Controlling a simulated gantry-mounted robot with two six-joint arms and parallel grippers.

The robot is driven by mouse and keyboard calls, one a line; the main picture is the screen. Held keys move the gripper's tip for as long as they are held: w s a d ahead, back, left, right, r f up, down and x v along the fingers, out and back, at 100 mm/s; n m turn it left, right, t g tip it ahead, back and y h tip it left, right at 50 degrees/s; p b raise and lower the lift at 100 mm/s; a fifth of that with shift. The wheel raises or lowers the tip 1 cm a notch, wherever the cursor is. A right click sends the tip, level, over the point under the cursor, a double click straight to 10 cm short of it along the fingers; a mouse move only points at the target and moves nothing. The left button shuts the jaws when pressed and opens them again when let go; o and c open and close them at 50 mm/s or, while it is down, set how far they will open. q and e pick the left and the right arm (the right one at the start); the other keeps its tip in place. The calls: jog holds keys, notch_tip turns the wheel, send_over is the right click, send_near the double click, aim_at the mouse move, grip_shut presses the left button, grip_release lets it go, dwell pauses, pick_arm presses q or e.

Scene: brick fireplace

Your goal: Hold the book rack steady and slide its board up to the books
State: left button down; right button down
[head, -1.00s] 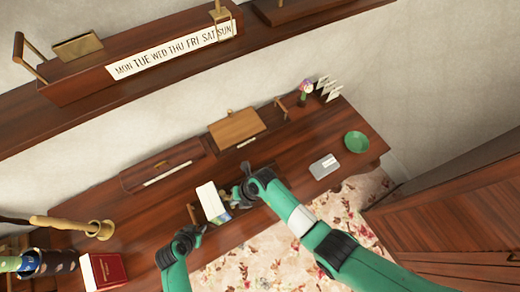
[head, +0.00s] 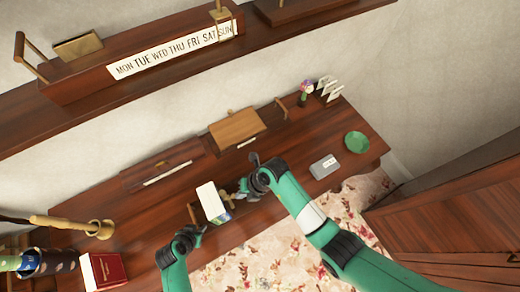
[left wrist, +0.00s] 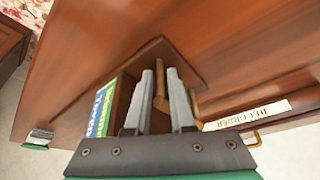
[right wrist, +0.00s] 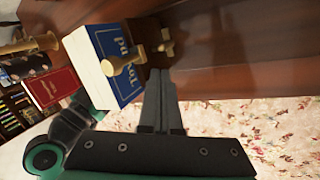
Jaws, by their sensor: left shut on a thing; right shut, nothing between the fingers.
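The book rack (head: 194,213) stands near the table's front edge, with white-paged, blue-and-green books (head: 213,203) upright in it. My left gripper (head: 201,231) is at the rack's left front. In the left wrist view its fingers (left wrist: 163,85) are shut around a wooden part of the rack, beside the books (left wrist: 103,106). The rack's board, with its pale wooden knob (head: 227,197), is at the right of the books; the right wrist view shows pegs (right wrist: 136,58) close to the blue cover. My right gripper (head: 241,188) is shut and empty, just right of the knob.
A grey box (head: 325,166) and a green bowl (head: 356,142) stand on the right of the table (head: 290,160). A wooden lidded box (head: 236,128) is behind. A red book (head: 104,271) lies at left.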

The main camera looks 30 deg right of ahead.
pick_arm(q)
jog(key=shift+w, duration=0.1)
jog(key=c, duration=0.7)
grip_release()
jog(key=shift+c, duration=0.2)
jog(key=shift+o, duration=0.3)
pick_arm(e)
jog(key=v, duration=0.8)
